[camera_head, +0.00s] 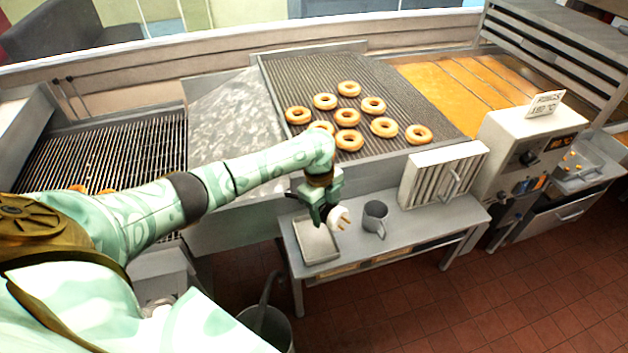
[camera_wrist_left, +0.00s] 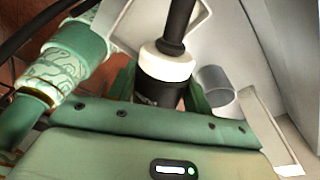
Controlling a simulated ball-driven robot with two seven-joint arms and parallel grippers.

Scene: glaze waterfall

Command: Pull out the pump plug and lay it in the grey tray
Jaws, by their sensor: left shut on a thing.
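The pump plug (camera_head: 339,218) is a white and black piece in my left gripper (camera_head: 321,205). In the left wrist view the plug (camera_wrist_left: 166,66) sits between the two green fingers, with a black stem or cable running up from it. The grey tray (camera_head: 318,246) lies on the low bench, just below and left of the plug in the head view. The plug appears clear of any socket, near the tray's right side; its height above the bench is hard to tell. My right gripper is not in view.
A grey mug (camera_head: 375,216) stands on the bench (camera_head: 437,222) right of the plug; it also shows in the left wrist view (camera_wrist_left: 214,84). A slatted white panel (camera_head: 441,174) stands behind the bench's right side. Doughnuts (camera_head: 348,117) lie on the rack behind. A bucket (camera_head: 268,322) stands in front.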

